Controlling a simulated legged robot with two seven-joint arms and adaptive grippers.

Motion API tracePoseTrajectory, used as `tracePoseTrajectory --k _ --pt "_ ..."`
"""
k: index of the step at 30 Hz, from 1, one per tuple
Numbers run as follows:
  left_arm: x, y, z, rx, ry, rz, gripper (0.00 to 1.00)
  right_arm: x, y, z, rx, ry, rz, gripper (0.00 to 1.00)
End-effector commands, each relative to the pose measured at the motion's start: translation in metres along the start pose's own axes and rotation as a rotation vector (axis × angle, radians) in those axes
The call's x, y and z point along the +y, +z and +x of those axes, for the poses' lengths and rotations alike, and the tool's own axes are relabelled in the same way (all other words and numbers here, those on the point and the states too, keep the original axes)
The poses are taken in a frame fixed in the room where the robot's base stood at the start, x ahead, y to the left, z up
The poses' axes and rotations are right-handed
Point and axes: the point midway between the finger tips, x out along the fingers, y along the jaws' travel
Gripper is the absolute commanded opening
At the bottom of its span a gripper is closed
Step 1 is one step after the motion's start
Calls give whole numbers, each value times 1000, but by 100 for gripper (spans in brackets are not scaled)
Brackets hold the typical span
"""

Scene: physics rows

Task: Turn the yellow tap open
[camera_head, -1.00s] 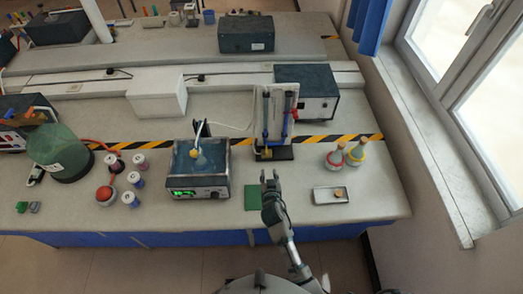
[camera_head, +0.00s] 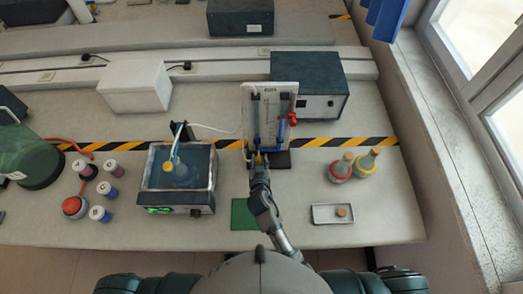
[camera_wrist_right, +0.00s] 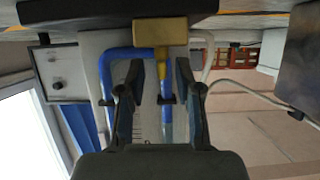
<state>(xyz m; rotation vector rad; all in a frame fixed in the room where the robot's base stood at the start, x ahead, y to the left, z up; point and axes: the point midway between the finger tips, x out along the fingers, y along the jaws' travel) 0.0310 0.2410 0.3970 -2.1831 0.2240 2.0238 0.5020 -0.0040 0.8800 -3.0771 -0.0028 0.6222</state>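The yellow tap (camera_head: 257,158) sits low on a white upright board with blue tubes (camera_head: 270,105), on a dark base. In the right wrist view the tap shows as a yellow block (camera_wrist_right: 160,31) with a thin yellow piece by a blue tube. My right gripper (camera_head: 258,171) is right in front of the tap. In the right wrist view its two fingers (camera_wrist_right: 157,75) are apart, one on each side of the thin yellow piece and blue tube, with gaps visible. Contact with the tap cannot be told. My left gripper is not in view.
A bath device (camera_head: 178,205) stands left of the board, and a green mat (camera_head: 243,216) lies near my right wrist. Two flasks (camera_head: 364,164) and a small tray (camera_head: 322,215) are to the right. A red tap (camera_head: 292,118) is on the board's right side.

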Motion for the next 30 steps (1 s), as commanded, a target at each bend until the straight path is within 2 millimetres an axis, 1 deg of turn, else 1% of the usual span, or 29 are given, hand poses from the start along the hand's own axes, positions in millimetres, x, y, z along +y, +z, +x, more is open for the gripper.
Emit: tracePoseTrajectory --k 1,6,12,14,15,16,17,25,30 --pt "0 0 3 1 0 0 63 -1 3 -1 0 0 1 34" --pt "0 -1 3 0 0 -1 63 -2 3 -2 1 0 0 34" --pt "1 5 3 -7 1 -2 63 -2 3 -1 0 1 0 34" --pt "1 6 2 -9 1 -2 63 -2 3 0 -1 1 0 19" --pt "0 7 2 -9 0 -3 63 -2 3 0 -1 1 0 9" --pt "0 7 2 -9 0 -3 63 -2 3 0 -1 1 0 2" --pt "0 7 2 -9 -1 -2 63 -2 3 0 -1 0 1 0" --pt "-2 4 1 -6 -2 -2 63 -2 3 0 -1 -6 -2 0" --pt "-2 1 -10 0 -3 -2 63 0 1 -1 -2 -41 -20 0"
